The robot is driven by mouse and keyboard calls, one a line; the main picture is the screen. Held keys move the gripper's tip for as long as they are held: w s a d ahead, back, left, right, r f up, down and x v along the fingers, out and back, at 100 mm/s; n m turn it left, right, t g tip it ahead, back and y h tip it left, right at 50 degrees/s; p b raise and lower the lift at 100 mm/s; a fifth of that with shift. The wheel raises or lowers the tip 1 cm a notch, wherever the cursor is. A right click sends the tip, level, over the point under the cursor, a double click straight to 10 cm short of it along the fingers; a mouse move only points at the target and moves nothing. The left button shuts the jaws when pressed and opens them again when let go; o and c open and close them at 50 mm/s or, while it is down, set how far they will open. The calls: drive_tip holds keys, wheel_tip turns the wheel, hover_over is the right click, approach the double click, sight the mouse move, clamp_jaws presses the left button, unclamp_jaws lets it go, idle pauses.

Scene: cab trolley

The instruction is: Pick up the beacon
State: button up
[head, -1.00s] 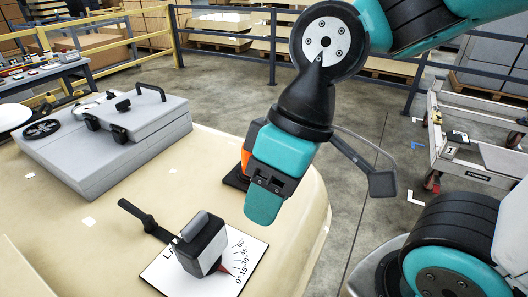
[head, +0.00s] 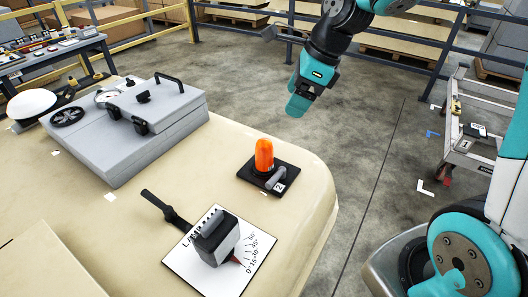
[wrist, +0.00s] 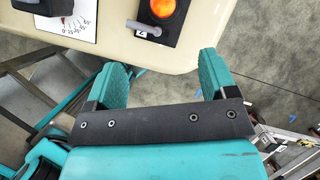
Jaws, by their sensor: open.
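The beacon (head: 264,155) is an orange dome standing upright on a black base plate (head: 254,182) near the right edge of the beige surface. A grey lever and a tag marked 2 sit on the same plate. The beacon also shows from above at the top of the wrist view (wrist: 163,8). My gripper (head: 299,106) is raised up and to the right of the beacon, apart from it, beyond the surface's edge. In the wrist view its two teal fingers (wrist: 163,75) are spread wide with nothing between them.
A lever unit on a white dial card (head: 185,258) stands in front of the beacon. A grey hatch box (head: 130,125) is at the left. A trolley (head: 480,135) stands on the floor at right, and railings run behind. Open floor lies right of the beige surface.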

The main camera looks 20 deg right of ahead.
sight(268, 142)
drive_tip(key=p+x, duration=0.1)
drive_tip(key=x, duration=1.1)
drive_tip(key=shift+w+d+f+p, duration=0.1)
drive_tip(key=shift+w+d+p, duration=0.1)
drive_tip(key=shift+p, duration=0.2)
drive_tip(key=shift+p+x, duration=1.05)
drive_tip(key=shift+x, duration=1.6)
drive_tip(key=shift+c, duration=0.2)
drive_tip(key=shift+m, duration=0.3)
drive_tip(key=c, duration=1)
